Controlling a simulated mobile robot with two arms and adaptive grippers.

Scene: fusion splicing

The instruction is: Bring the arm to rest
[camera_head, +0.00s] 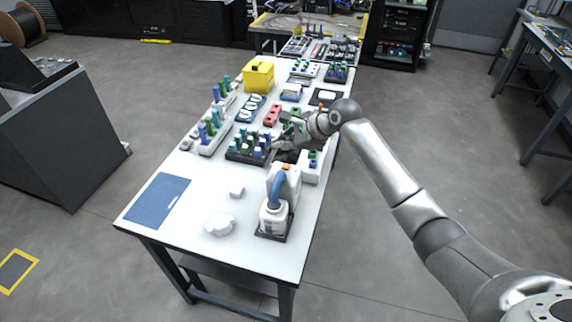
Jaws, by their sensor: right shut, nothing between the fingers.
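My right arm reaches in from the lower right, and its gripper (279,147) is over the middle of the white table (195,245). The gripper is shut with nothing in it. It hovers beside a dark rack (240,156) of green, blue and white-capped pieces. Whether it touches the rack cannot be told at this size. My left gripper is not in view.
A white device with a blue part (275,205) stands at the table's near right. A blue mat (158,200), a white round piece (220,224) and a small white block (237,191) lie near the front. A yellow box (258,75) stands farther back.

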